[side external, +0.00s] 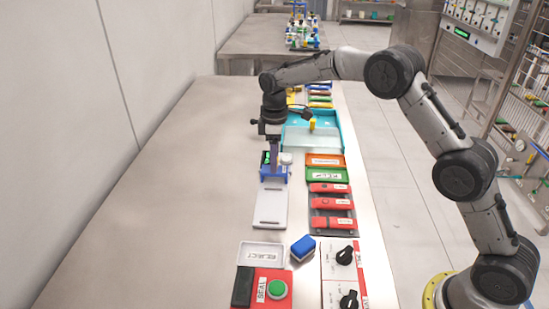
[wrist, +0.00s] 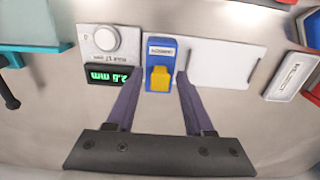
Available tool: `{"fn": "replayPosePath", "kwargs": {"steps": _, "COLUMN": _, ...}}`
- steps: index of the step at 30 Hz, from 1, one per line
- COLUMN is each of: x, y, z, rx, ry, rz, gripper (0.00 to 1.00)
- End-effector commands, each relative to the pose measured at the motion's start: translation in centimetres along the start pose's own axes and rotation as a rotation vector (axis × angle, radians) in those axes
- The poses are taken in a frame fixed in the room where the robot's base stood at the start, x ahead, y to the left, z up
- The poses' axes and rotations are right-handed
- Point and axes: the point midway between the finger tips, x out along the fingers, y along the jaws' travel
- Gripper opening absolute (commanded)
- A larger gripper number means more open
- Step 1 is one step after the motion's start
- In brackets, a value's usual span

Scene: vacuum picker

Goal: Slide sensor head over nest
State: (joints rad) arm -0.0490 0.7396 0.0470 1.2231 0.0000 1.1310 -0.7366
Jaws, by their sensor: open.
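The blue sensor head (wrist: 161,50) with a yellow block on its front sits across a white plate (wrist: 225,62), at the plate's end beside the gauge. In the side view the blue head (side external: 280,178) is below my gripper (side external: 273,158), at the far end of the white plate (side external: 271,210). My gripper (wrist: 160,74) is open, its two purple fingers on either side of the head; whether they touch it I cannot tell. A grey gauge unit (wrist: 94,54) with a round white piece (wrist: 106,39), possibly the nest, and a green display stands left of the head.
A REJECT tray (wrist: 291,77) lies to the right in the wrist view. A teal tray (side external: 322,135) is beyond the gauge. Red blocks (side external: 330,205), a blue block (side external: 303,247) and a SEAL button box (side external: 268,288) lie nearer. The table's left side is clear.

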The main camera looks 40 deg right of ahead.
Motion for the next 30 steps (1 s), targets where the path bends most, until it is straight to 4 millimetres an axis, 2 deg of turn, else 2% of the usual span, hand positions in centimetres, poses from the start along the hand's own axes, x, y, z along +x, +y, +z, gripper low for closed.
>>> {"fn": "replayPosePath", "kwargs": {"steps": 5, "x": 0.02, "y": -0.01, "z": 0.01, "rx": 0.000, "ry": -0.001, "rz": -0.001, "gripper": 0.53}}
{"fn": "replayPosePath", "kwargs": {"steps": 12, "x": -0.01, "y": -0.01, "z": 0.01, "rx": 0.000, "ry": -0.001, "rz": -0.001, "gripper": 0.09}}
{"fn": "replayPosePath", "kwargs": {"steps": 14, "x": -0.01, "y": -0.01, "z": 0.01, "rx": 0.000, "ry": -0.001, "rz": -0.001, "gripper": 0.00}}
{"fn": "replayPosePath", "kwargs": {"steps": 30, "x": -0.05, "y": 0.00, "z": 0.00, "rx": 0.000, "ry": 0.000, "rz": 0.000, "gripper": 0.00}}
